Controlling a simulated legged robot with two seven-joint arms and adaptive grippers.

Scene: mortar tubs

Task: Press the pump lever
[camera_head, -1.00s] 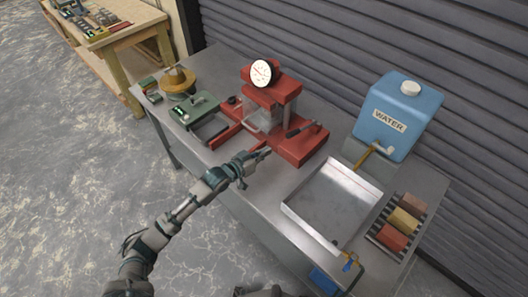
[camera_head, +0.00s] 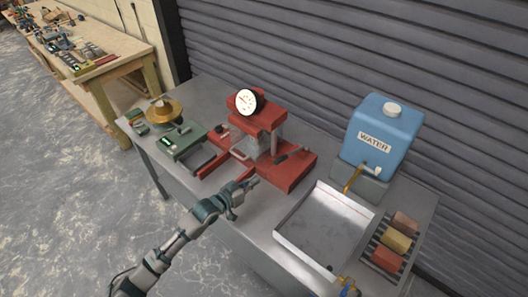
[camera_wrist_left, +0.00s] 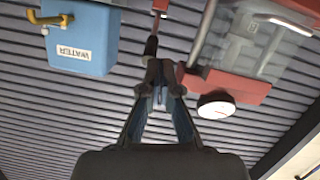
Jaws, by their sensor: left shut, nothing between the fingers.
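The red press (camera_head: 285,172) stands on the metal bench with a round white gauge (camera_head: 246,102) on top. Its pump lever (camera_head: 292,153) has a dark grip and sticks out at the press's right side. My left gripper (camera_head: 253,182) is shut and empty, in front of the red base and to the lower left of the lever. In the left wrist view, the shut fingertips (camera_wrist_left: 160,70) point toward the lever's dark grip (camera_wrist_left: 151,46); contact cannot be made out. My right gripper is not in view.
A metal tray (camera_head: 322,228) lies right of the press. A blue water container (camera_head: 382,130) stands behind it, and a rack with coloured blocks (camera_head: 388,260) is at the right. A green device (camera_head: 180,140) stands left. A corrugated shutter closes the back.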

